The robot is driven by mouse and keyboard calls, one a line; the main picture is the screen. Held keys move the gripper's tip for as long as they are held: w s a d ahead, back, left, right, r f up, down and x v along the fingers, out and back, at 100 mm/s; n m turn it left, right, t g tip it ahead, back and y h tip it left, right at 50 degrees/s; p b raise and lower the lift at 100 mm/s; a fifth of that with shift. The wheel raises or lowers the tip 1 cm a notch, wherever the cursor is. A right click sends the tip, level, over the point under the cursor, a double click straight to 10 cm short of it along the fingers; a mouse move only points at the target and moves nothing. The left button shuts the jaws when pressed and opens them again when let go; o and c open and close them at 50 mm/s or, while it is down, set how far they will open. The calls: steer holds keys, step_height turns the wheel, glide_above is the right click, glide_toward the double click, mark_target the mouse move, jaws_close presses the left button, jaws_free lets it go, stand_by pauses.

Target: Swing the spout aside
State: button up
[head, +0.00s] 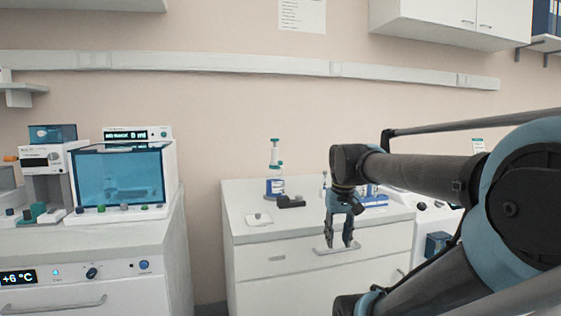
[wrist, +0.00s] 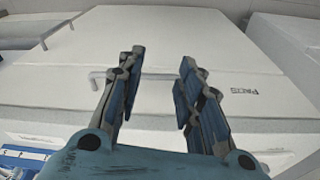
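No spout can be clearly made out. A bottle with a teal-topped tall head (head: 275,168) stands at the back of the white bench, left of my gripper; any spout on it is too small to tell. My gripper (head: 338,246) hangs fingers down in front of the bench's drawer front, apart from the bottle. In the wrist view its two fingers (wrist: 158,62) are spread with nothing between them, over white surfaces. The bottle does not show in the wrist view.
A blue rack (head: 374,200) is partly behind my arm. A blue-windowed cabinet (head: 120,178) stands on the left counter. A gap separates counter and bench.

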steer(key=w+a+r+n, duration=0.1)
steer(key=w+a+r, duration=0.2)
steer(key=w+r, duration=0.65)
steer(key=w+a+r, duration=0.4)
steer(key=w+r, duration=0.3)
steer(key=r, duration=0.6)
step_height(320, 180, up, 14)
steer(key=n+g, duration=0.1)
steer(key=g, duration=0.1)
glide_above(280, 166)
steer(key=w, duration=0.2)
steer(key=f, duration=1.7)
steer(key=shift+s+f, duration=0.2)
steer(key=shift+f, duration=0.05)
steer(key=shift+d, duration=0.1)
jaws_close()
